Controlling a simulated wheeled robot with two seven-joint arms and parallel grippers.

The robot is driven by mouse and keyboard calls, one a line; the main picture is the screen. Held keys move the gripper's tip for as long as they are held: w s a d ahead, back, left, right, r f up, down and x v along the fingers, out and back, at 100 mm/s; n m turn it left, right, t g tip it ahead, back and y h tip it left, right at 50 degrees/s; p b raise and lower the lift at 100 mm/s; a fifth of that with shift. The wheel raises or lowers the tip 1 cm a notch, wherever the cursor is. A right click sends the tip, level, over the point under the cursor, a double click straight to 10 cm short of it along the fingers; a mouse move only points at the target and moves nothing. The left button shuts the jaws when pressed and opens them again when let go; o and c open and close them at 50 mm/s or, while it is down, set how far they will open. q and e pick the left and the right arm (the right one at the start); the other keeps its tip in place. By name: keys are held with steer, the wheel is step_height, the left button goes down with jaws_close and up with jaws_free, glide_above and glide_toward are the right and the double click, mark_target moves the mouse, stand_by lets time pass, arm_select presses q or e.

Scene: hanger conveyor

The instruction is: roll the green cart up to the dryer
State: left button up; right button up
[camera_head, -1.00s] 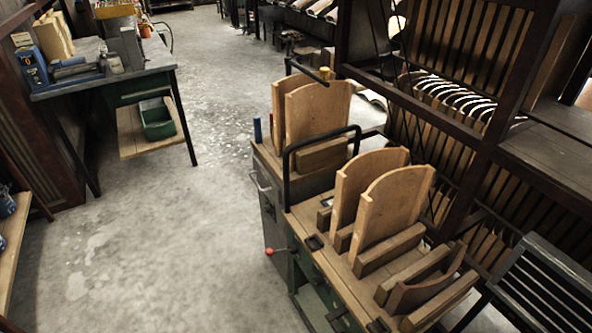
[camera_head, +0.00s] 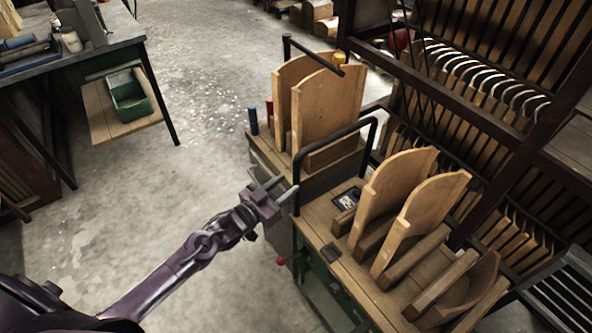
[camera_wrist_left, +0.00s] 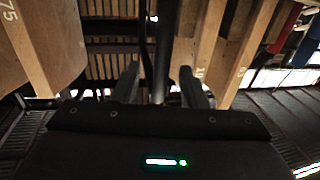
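The green cart (camera_head: 322,232) stands at lower centre-right in the head view, with a wooden top and dark green side. It carries upright wooden boards (camera_head: 425,210) in slots. A black bar handle (camera_head: 346,133) rises at its far end. My left gripper (camera_head: 281,190) is open and empty, left of the handle and apart from it in the head view. In the left wrist view its fingers (camera_wrist_left: 159,70) are spread, with a dark upright bar (camera_wrist_left: 158,40) visible between them, farther off. I cannot tell which thing is the dryer. My right gripper is out of view.
A second cart (camera_head: 262,150) with boards stands just beyond the green one. A dark slatted rack (camera_head: 470,110) runs along the right side. A workbench (camera_head: 110,52) with a green bin (camera_head: 131,97) stands at left. Bare concrete floor lies between bench and carts.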

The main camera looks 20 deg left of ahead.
mark_target(294, 178)
arm_select(q)
steer(key=x, duration=0.4)
steer(key=shift+w, duration=0.2)
steer(key=shift+w+d+f+p, duration=0.2)
steer(key=shift+w+p, duration=0.1)
steer(key=shift+w, duration=0.15)
steer(key=shift+r, duration=0.1)
steer(key=shift+c, duration=1)
jaws_close()
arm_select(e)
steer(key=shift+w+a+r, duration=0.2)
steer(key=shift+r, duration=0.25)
